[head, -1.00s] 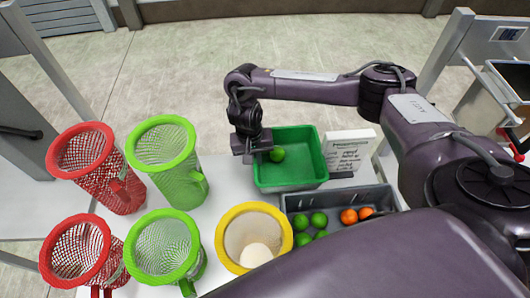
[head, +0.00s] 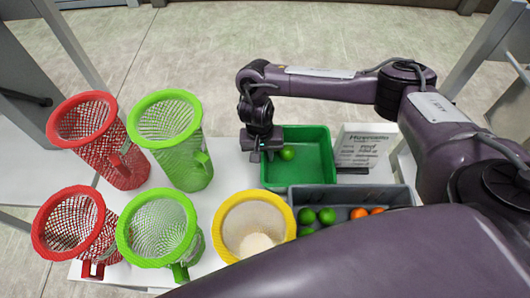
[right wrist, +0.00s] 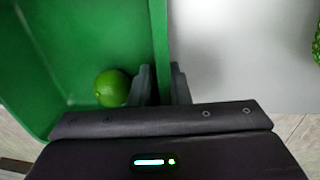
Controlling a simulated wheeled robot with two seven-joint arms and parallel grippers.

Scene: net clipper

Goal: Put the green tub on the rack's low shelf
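The green tub (head: 322,160) stands upright on the white table, behind the grey crate, with a lime (head: 287,153) in its left part. My right gripper (head: 263,154) is at the tub's left wall. In the right wrist view its fingers (right wrist: 160,86) lie on both sides of the wall of the green tub (right wrist: 160,35), close against it, and appear shut on it. The lime (right wrist: 112,88) is beside the inner finger. My left gripper is out of view. I cannot clearly identify the rack or its low shelf.
The grey crate (head: 405,196) holds limes and oranges in front of the tub. A white printed card (head: 362,147) stands just right of it. Two red, two green and one yellow mesh basket (head: 283,202) stand left and front. A pale post (head: 488,50) rises at right.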

